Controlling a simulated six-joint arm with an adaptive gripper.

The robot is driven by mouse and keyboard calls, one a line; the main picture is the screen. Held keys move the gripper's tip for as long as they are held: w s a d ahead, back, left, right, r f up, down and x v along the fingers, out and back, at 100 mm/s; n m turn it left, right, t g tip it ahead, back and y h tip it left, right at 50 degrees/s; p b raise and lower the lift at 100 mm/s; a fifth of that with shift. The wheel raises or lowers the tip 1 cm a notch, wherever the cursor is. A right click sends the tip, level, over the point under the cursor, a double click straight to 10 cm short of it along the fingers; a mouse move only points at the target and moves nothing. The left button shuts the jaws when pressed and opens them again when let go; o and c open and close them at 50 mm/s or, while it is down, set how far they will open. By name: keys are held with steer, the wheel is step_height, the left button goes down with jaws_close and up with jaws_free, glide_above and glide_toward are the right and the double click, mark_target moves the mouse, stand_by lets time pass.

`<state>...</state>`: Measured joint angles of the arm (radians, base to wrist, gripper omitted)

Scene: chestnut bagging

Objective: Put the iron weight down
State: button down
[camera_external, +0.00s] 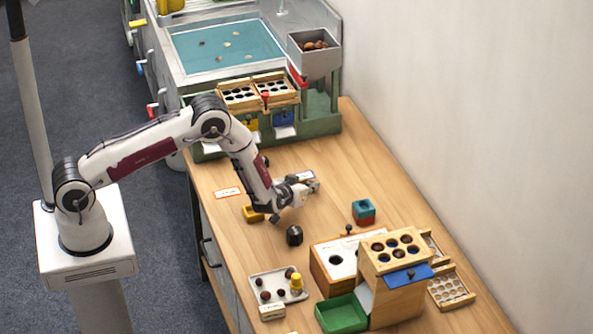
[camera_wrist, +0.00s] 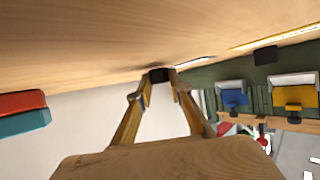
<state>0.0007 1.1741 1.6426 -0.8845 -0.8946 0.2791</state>
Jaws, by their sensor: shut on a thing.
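My gripper (camera_external: 313,184) is held low over the wooden table, roughly level and pointing towards the wall. In the wrist view its two fingers (camera_wrist: 160,82) close in on a small black thing, which I take to be the iron weight (camera_wrist: 159,75). The weight's top and bottom are hard to make out, and I cannot tell whether it touches the table. In the outside view the weight is too small to make out at the fingertips. A separate black many-sided piece (camera_external: 294,235) stands on the table, nearer the front and apart from the fingertips.
A red and teal block (camera_external: 363,211) stands right of my gripper. A yellow block (camera_external: 253,214) lies beside my wrist. A wooden box (camera_external: 320,270), a green tray (camera_external: 343,314) and a pale tray (camera_external: 262,283) fill the near end. A green rack (camera_external: 320,126) stands at the back.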

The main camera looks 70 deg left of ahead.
steer(key=shift+f, duration=0.2)
stand_by(0.3)
steer(key=c, duration=1.8)
jaws_free()
steer(key=shift+c, duration=0.2)
steer(key=shift+r, duration=0.2)
steer(key=shift+v, duration=6)
